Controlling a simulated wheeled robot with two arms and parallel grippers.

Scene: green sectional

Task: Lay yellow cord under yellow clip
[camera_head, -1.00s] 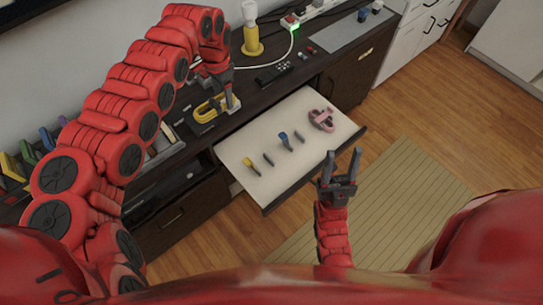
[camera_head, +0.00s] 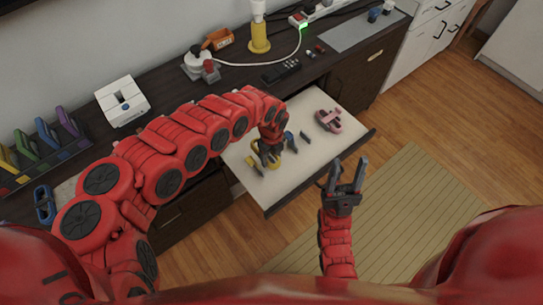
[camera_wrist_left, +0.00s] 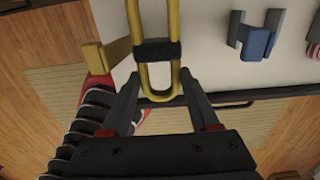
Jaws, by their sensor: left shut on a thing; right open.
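The yellow cord, a looped bundle with a black band, is held in my left gripper (camera_head: 268,158). In the left wrist view the yellow cord (camera_wrist_left: 157,75) lies between the two fingers (camera_wrist_left: 157,88), its loop pointing along them. The yellow clip (camera_head: 254,166) stands in the open drawer, just left of my left gripper. In the left wrist view the yellow clip (camera_wrist_left: 106,54) is left of the cord, apart from the band. In the head view the gripper hides much of the cord. My right gripper (camera_head: 347,172) is open and empty in front of the drawer.
The white drawer (camera_head: 300,165) also holds a blue clip (camera_head: 290,141), grey clips and a pink cord bundle (camera_head: 329,121). A blue cord bundle (camera_head: 44,205) and a rack of coloured holders are at the left. The cabinet top holds a white box (camera_head: 122,102) and a power strip.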

